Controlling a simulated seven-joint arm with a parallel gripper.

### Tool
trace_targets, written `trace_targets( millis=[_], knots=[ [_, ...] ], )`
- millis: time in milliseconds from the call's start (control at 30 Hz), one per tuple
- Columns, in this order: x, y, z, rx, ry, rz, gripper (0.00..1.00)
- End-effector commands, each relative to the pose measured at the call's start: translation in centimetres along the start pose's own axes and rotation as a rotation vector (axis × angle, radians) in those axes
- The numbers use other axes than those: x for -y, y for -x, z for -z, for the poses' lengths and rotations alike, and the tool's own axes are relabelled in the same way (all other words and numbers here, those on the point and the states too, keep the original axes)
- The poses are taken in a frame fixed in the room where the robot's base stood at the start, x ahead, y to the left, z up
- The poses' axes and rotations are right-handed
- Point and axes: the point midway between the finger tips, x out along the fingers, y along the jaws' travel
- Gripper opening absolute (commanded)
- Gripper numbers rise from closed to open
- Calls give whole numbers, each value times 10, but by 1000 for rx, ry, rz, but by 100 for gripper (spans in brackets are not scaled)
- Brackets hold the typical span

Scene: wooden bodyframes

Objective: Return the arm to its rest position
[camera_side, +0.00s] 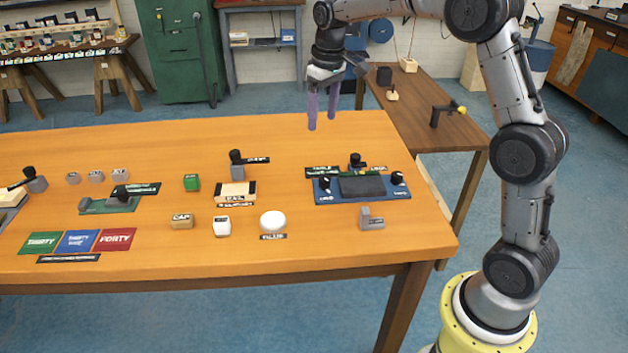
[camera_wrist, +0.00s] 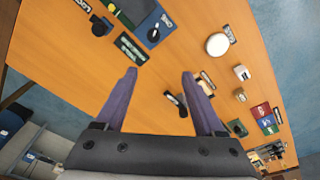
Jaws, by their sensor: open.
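My gripper (camera_side: 322,108) has purple fingers and hangs from my arm over the back right part of the wooden table (camera_side: 300,140), in the side view. Its fingers are apart, with nothing between them. The fingers are clear of every object on the table.
A side table (camera_side: 425,115) stands behind at right.

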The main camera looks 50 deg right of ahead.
Motion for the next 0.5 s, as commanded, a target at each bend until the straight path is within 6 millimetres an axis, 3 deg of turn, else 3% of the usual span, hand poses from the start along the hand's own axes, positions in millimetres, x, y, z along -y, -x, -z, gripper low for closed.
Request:
trace_targets(
  millis=[33, 200, 333, 500],
  knots=[
    [10, 25, -10, -39, 17, -5, 71],
    [38, 85, -58, -142, 57, -13, 71],
    [57, 114, -103, -215, 76, -14, 71],
    [75, 130, -169, -301, 91, -9, 71]
  ],
)
